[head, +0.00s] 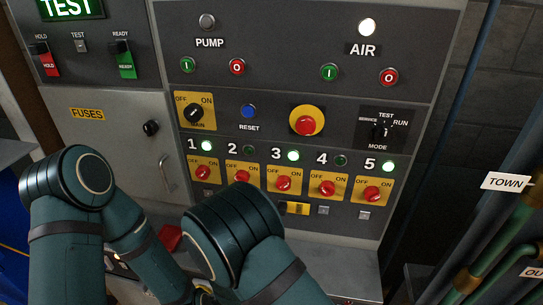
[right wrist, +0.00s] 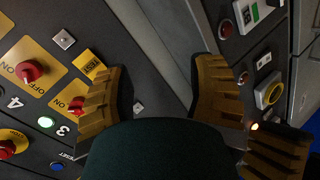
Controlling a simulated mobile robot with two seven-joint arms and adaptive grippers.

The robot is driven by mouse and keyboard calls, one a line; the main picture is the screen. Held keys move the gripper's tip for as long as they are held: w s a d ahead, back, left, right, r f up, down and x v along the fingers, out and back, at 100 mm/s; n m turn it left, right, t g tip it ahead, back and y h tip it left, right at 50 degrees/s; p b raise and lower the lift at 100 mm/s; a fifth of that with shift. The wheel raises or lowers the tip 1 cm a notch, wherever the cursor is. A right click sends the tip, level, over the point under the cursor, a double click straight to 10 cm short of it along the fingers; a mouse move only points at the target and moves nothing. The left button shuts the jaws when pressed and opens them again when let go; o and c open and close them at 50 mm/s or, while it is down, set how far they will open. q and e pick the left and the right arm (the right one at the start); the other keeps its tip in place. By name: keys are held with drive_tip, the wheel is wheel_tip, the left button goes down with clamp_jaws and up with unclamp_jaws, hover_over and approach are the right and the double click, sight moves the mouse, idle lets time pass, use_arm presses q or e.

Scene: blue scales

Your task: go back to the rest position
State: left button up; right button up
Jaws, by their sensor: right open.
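My right gripper (right wrist: 164,80) is open in the right wrist view, its ribbed brown fingers spread wide with nothing between them. The panel face with red knobs lies beyond and to the left of the fingers; I cannot tell whether they touch it. In the head view my two teal arms fill the lower left and lower middle, in front of the control panel (head: 270,88). The right gripper is hidden behind its arm there.
Red switches on yellow plates (head: 327,188) sit in a row below numbered lamps; lamps 1, 3 and 5 are lit, 2 and 4 dark. The AIR lamp (head: 367,26) is lit. A fuse door (head: 118,125) is at left. Green pipes and a TOWN sign (head: 507,182) are at right.

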drive_tip(key=s+d+f+m+g+y+b, duration=0.2)
drive_tip(key=s+d+f+m+g+y, duration=0.4)
drive_tip(key=m+g, duration=0.4)
drive_tip(key=shift+s+d+f+m+y, duration=0.4)
drive_tip(key=shift+s+d+f+m, duration=0.1)
drive_tip(key=shift+d+f+m, duration=0.7)
drive_tip(key=shift+a+r, duration=0.1)
drive_tip(key=shift+a, duration=0.1)
